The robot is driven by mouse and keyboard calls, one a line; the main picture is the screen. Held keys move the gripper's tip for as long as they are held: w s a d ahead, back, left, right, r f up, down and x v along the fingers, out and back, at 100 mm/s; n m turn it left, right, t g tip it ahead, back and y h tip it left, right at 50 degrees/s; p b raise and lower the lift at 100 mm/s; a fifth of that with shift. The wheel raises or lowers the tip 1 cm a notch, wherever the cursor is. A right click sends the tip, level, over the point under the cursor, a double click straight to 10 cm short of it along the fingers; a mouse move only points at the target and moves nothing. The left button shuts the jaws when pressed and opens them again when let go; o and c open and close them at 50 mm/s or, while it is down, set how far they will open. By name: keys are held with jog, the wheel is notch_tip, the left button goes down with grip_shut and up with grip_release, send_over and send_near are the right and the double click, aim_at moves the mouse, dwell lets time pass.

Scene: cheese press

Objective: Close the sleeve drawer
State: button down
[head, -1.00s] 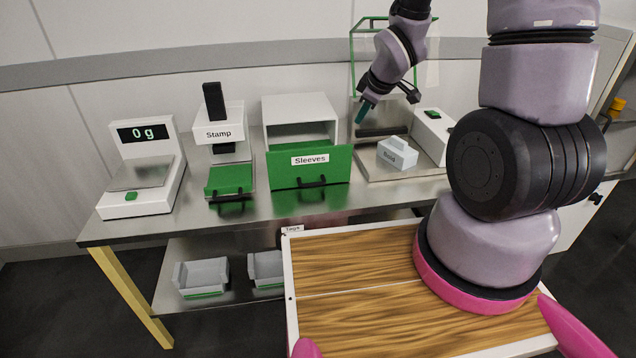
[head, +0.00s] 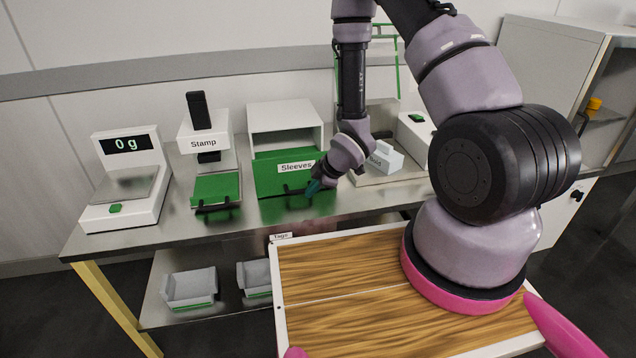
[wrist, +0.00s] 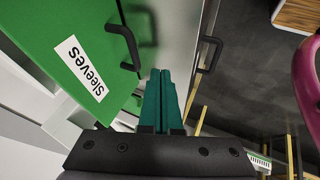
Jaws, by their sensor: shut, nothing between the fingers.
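The sleeve drawer (head: 270,175) has a green front with a "Sleeves" label and a black handle (wrist: 124,47). It sits in a white box (head: 285,118) on the steel table; the box's open upper part shows above the green front. My gripper (head: 314,187) is in front of the drawer front's right side, close to the handle's right end. In the wrist view my gripper's teal fingers (wrist: 163,75) are together and empty, beside the handle. I cannot tell whether they touch it. My wrist hides the right edge of the front in the head view.
A stamp press (head: 205,150) and a scale (head: 127,180) stand to the left. A white box (head: 385,158) on a tray is to the right, partly behind my arm. Bins (head: 188,288) sit on the lower shelf. A wooden-topped tray (head: 340,280) is nearest to me.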

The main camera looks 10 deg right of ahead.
jog(key=w+f, duration=0.2)
jog(key=w+a, duration=0.1)
jog(key=w, duration=0.1)
jog(key=shift+w+f, duration=0.1)
jog(key=shift+f, duration=0.3)
jog(key=shift+w, duration=0.4)
jog(key=shift+w, duration=0.1)
